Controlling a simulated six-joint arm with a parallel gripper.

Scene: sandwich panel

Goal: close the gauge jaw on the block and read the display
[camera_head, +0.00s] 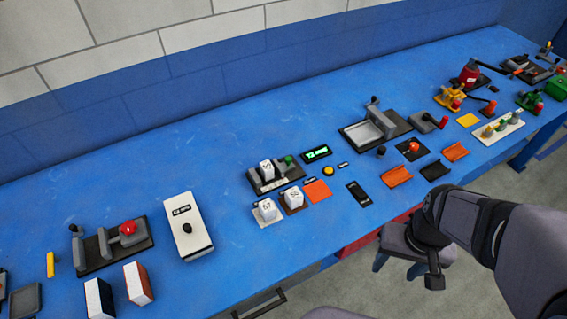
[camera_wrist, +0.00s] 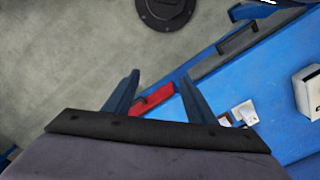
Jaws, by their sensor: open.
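A dark gauge (camera_head: 262,187) stands mid-bench in the head view, with grey jaw parts and a green knob (camera_head: 288,159) on its right. A white numbered block (camera_head: 266,169) sits on it; whether the jaw touches the block is too small to tell. The black display (camera_head: 316,153) behind it shows green digits, perhaps "12.0" with a unit. My gripper (camera_head: 434,283) hangs off the bench's front edge, right of and well apart from the gauge. In the wrist view my gripper (camera_wrist: 160,85) is open and empty, its two fingers spread.
Two more white blocks, one left (camera_head: 267,209) and one right (camera_head: 293,198), stand before the gauge. An orange pad (camera_head: 317,191) and a yellow button (camera_head: 328,170) lie right of it. A white box (camera_head: 188,226) stands left.

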